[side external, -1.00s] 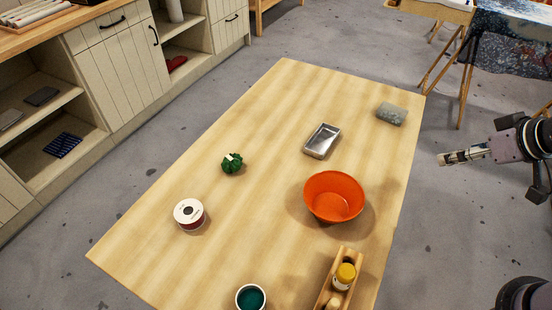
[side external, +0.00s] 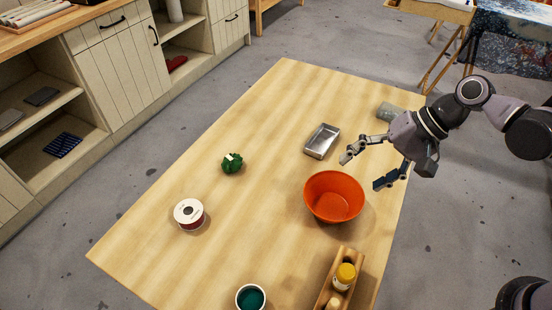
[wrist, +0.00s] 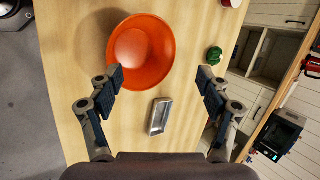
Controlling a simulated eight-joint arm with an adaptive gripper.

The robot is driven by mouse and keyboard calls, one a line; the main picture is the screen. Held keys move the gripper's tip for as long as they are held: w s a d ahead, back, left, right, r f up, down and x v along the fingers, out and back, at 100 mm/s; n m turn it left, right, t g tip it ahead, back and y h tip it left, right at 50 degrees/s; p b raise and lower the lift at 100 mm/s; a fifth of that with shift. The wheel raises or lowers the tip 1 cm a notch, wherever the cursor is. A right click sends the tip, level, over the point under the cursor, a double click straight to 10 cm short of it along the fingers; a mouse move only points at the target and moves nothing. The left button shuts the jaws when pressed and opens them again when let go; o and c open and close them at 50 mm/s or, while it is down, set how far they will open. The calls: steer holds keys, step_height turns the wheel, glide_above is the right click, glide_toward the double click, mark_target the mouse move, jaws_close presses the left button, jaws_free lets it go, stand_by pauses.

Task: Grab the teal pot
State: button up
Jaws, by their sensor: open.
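The teal pot (side external: 250,297) stands at the near edge of the table in the side external view, a small pale-rimmed round pot with teal inside, partly cut by the bottom of the picture. It does not show in the wrist view. My gripper (side external: 367,168) is open and empty, above the table's right side near the orange bowl (side external: 334,197) and the metal tray (side external: 322,141). It is far from the pot. In the wrist view my open fingers (wrist: 162,85) frame the orange bowl (wrist: 140,50) and the tray (wrist: 160,116) below them.
A wooden holder (side external: 324,292) with a yellow-capped jar (side external: 344,276) stands right of the pot. A ribbon spool (side external: 189,214) and a green object (side external: 232,163) lie left of the bowl. A grey roll (side external: 389,111) is behind my gripper.

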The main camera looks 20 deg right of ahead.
steer(key=s+a+f+m+g+y, duration=0.25)
steer(key=a+f+g, duration=0.2)
steer(key=a, duration=0.75)
steer(key=m+g+y, duration=0.2)
steer(key=m+g, duration=0.1)
steer(key=g, duration=0.1)
glide_toward(259, 290)
steer(key=shift+s+a+f, duration=0.1)
steer(key=shift+a+f, duration=0.15)
steer(key=shift+f, duration=0.15)
steer(key=shift+s+a+f+g+y, duration=0.25)
steer(key=shift+s+g, duration=0.1)
steer(key=shift+s, duration=0.1)
steer(key=x, duration=0.5)
steer(key=shift+s+a, duration=0.1)
steer(key=shift+a, duration=0.15)
steer(key=shift+w+x, duration=0.2)
steer(key=shift+x, duration=2.45)
steer(key=shift+a+r, duration=0.1)
steer(key=shift+a, duration=0.05)
steer(key=c, duration=1.3)
